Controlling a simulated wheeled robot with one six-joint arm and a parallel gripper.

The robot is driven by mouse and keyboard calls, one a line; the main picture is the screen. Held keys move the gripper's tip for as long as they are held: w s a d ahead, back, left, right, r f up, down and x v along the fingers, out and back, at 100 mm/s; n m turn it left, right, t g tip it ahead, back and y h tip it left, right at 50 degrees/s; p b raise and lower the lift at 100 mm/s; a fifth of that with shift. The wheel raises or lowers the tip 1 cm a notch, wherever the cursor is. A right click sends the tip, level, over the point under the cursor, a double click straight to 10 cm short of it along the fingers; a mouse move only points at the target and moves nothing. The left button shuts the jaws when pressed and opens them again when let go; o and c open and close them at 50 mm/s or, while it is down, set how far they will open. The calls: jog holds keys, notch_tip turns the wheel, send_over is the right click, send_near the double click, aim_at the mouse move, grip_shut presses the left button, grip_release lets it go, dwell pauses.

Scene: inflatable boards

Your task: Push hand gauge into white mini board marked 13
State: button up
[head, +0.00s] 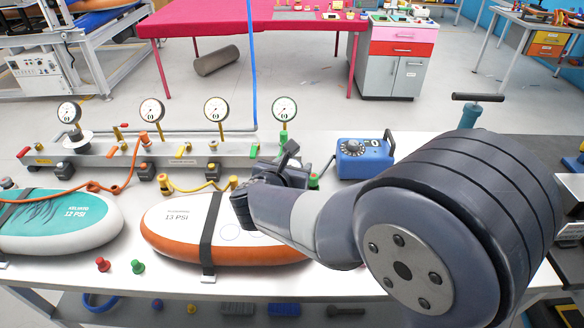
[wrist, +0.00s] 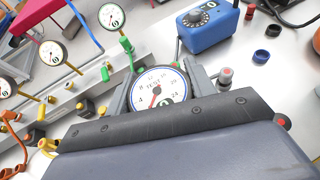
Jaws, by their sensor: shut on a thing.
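The white mini board (head: 180,218) with an orange side and "13 PSI" lies on the white bench in the head view, a black strap across its middle. My gripper (head: 284,168) is behind and above the board's right end, and my arm covers part of that end. In the wrist view my gripper (wrist: 158,84) is shut on the hand gauge (wrist: 162,92), a round white dial marked "TEST" with a red needle, its face toward the camera. In the head view the gauge is hidden by my gripper. The board's valve cannot be made out.
A rail (head: 130,152) with several dial gauges and coloured hoses runs behind the boards. A blue box with a knob (head: 362,158) stands right of my gripper. A teal board (head: 55,222) lies at left. Red (head: 102,265) and green (head: 138,267) plugs stand at the front.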

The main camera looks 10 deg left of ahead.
jog(key=shift+f+b, duration=2.9)
jog(key=shift+b, duration=0.05)
jog(key=shift+b, duration=0.8)
jog(key=shift+f+b, duration=1.4)
jog(key=shift+b, duration=0.05)
jog(key=o, duration=1.1)
jog(key=v, duration=1)
jog(key=shift+s+r, duration=0.1)
jog(key=shift+s, duration=0.3)
